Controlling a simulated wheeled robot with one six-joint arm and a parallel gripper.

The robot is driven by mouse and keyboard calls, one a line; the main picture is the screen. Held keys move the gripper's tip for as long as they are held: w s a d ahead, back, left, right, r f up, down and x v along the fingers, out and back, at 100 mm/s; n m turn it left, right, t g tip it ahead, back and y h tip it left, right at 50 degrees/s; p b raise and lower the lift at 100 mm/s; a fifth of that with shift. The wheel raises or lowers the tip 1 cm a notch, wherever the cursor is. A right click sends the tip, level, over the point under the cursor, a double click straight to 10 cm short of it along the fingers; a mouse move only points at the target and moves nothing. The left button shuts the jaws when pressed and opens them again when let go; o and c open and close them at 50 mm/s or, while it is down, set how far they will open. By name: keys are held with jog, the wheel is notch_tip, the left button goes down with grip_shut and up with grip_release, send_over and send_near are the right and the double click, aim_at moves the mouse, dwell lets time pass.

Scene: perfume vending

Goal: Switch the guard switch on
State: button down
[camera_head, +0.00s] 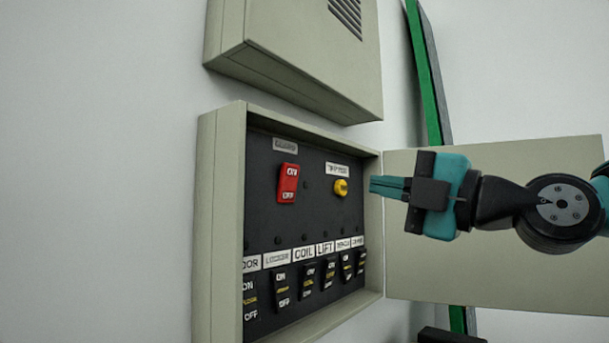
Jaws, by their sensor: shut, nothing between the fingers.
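A red rocker switch (288,183) marked ON at the top and OFF at the bottom sits at the upper left of the black panel (262,215). A grey label (285,145) is above it, and its lettering is too blurred to read surely. I cannot tell which side of the rocker is pressed in. My gripper (372,186) is shut and empty. It points left at the right edge of the open box, to the right of the red switch and apart from it in the picture.
A yellow knob (341,188) lies between the red switch and my gripper. A lower row holds several black switches (308,284) under white labels. The box door (500,275) stands open at the right, behind my arm. Another grey box (300,50) is above.

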aim_at(292, 170)
jog(key=p+x, duration=0.4)
jog(key=x, duration=0.2)
jog(key=p+x, duration=0.4)
jog(key=x, duration=0.2)
jog(key=shift+w+a+r, duration=0.15)
jog(key=shift+a+r, duration=0.1)
jog(key=shift+r, duration=0.05)
jog(key=shift+w+a+f+p, duration=0.1)
jog(key=shift+w+a+p, duration=0.25)
jog(key=shift+w+a, duration=0.15)
jog(key=shift+s+a, duration=0.1)
